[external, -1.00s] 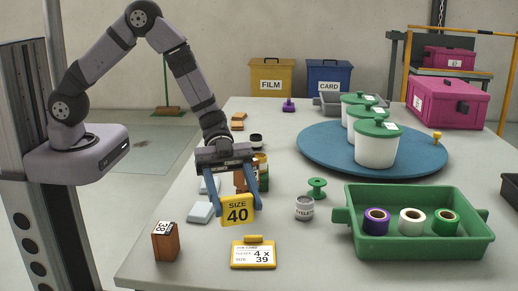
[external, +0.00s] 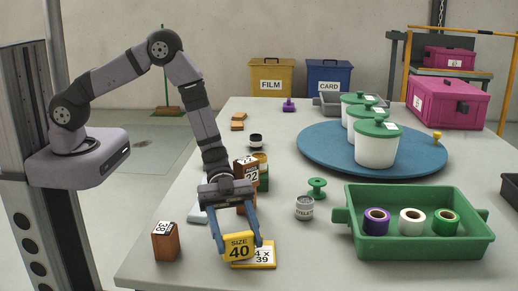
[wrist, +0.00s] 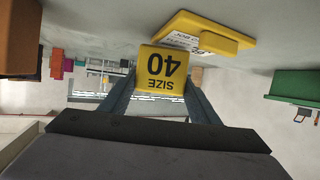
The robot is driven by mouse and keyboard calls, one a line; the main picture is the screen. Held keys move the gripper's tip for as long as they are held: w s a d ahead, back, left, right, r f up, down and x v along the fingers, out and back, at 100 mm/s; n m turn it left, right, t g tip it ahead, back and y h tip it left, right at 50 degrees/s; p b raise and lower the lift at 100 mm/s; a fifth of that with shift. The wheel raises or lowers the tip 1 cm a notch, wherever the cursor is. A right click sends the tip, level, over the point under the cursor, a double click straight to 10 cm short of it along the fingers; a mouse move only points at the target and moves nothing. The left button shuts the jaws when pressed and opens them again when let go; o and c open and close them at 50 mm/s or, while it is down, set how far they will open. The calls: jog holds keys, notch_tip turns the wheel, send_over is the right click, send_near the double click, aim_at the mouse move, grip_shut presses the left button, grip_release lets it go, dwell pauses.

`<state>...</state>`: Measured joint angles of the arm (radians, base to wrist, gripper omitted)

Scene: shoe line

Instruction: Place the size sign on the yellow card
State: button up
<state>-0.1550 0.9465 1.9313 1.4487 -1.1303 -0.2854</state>
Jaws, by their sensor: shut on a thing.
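The yellow size sign (external: 239,247) reads "SIZE 40". My gripper (external: 237,236) is shut on it, with one blue finger on each side. In the wrist view the sign (wrist: 162,69) shows upside down between the fingers. The yellow card (external: 266,254) lies on the table near the front edge, and the sign hides its left part; "4 x 39" shows on it. In the wrist view the card (wrist: 208,34) is beyond the sign with its raised yellow clip. I cannot tell whether the sign touches the card.
A brown block marked 38 (external: 165,241) stands to the left. An eyelets jar (external: 304,208) and a green spool (external: 317,188) stand behind right. A green tray (external: 420,250) with tape rolls is to the right. A brown block marked 22 (external: 246,172) stands behind my gripper.

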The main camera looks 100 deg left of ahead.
aim_at(237, 233)
jog(key=shift+f, duration=0.25)
jog(key=o, duration=1.1)
jog(key=shift+a+r, duration=0.15)
jog(key=shift+r, duration=0.05)
jog(key=shift+s+a+r, duration=0.1)
jog(key=shift+s+a, duration=0.1)
jog(key=shift+a, duration=0.15)
jog(key=shift+s+a+r, duration=0.35)
jog(key=shift+a+r, duration=0.4)
jog(key=shift+a, duration=0.1)
notch_tip(237, 233, up, 6)
jog(key=shift+r+p, duration=0.15)
jog(key=shift+p, duration=0.3)
